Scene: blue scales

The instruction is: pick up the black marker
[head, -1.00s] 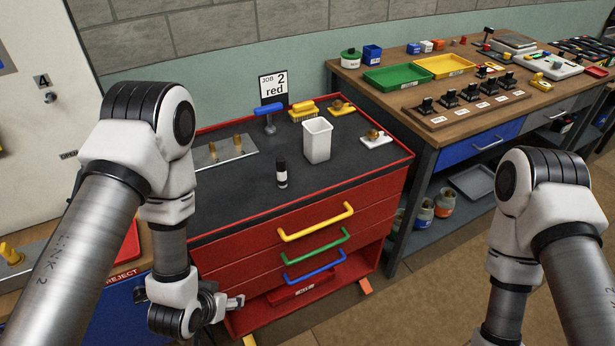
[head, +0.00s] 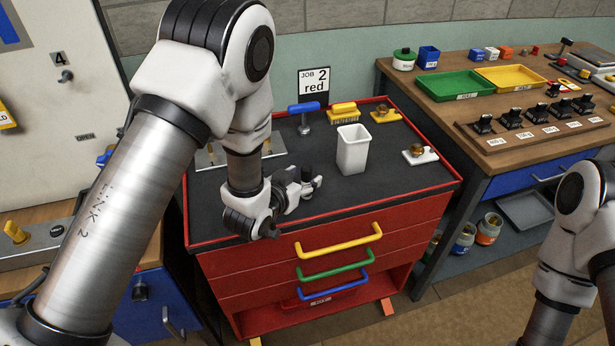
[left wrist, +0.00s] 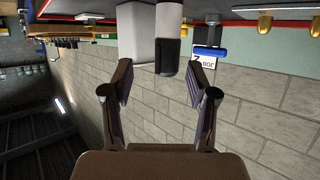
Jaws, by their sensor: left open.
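The black marker (head: 306,173) stands upright on the dark top of the red cabinet (head: 300,225), partly hidden by my left gripper (head: 311,182) in the head view. In the left wrist view, which is upside down, the marker (left wrist: 168,55) shows a black end and a pale body. It lies just ahead of my left gripper (left wrist: 160,80), roughly centred between the spread fingertips. The left gripper is open and empty. My right arm shows at the right edge of the head view, but its gripper is out of view.
A white cup (head: 353,150) stands behind and right of the marker; it also shows in the wrist view (left wrist: 138,38). A blue-handled tool (head: 304,115), a yellow brush (head: 343,113) and a job sign (head: 313,86) are behind. The front right cabinet top is clear.

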